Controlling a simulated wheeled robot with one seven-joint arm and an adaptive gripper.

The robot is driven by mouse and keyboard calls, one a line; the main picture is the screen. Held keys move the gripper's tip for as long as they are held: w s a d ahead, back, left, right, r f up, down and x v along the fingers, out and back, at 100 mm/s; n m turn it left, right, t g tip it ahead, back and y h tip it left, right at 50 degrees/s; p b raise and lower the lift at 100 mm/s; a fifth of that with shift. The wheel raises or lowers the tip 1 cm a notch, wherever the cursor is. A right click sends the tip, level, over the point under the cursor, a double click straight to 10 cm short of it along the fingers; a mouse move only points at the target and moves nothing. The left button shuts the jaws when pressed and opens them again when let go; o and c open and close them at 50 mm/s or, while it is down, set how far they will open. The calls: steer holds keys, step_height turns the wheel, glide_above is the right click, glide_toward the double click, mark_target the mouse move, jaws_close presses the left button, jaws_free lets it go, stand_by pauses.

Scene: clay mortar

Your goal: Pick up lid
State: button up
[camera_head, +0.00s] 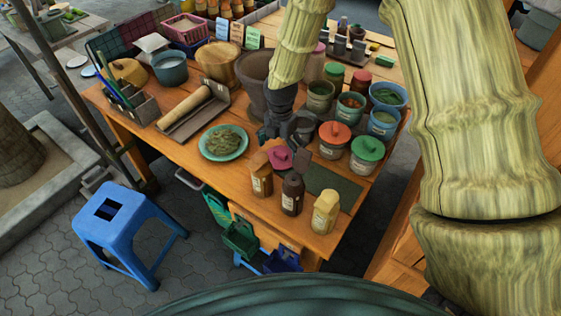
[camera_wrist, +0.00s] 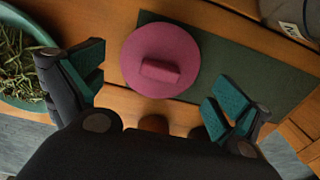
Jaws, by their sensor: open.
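A round magenta lid (camera_wrist: 150,38) with a raised block handle lies flat in the wrist view, partly over a dark green mat (camera_wrist: 235,62) and partly over the wooden table. The lid also shows in the head view (camera_head: 281,160), behind the small bottles. My gripper (camera_wrist: 157,88) is open and empty, its teal-padded fingers spread to the left and right of the lid's near side. They do not touch it. In the head view my gripper (camera_head: 281,137) hangs just behind the lid and hides part of the table.
A teal bowl of dried herbs (camera_head: 224,142) stands close to the left. Small bottles (camera_head: 292,192) stand in front. A dark mortar (camera_head: 254,72) is behind. The mat (camera_head: 331,183) has clear room.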

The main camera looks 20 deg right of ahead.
mark_target(281, 156)
steer(key=shift+f+b, duration=0.7)
steer(key=shift+f, duration=0.45)
steer(key=c, duration=0.9)
steer(key=shift+s, duration=0.1)
steer(key=shift+c, duration=1.2)
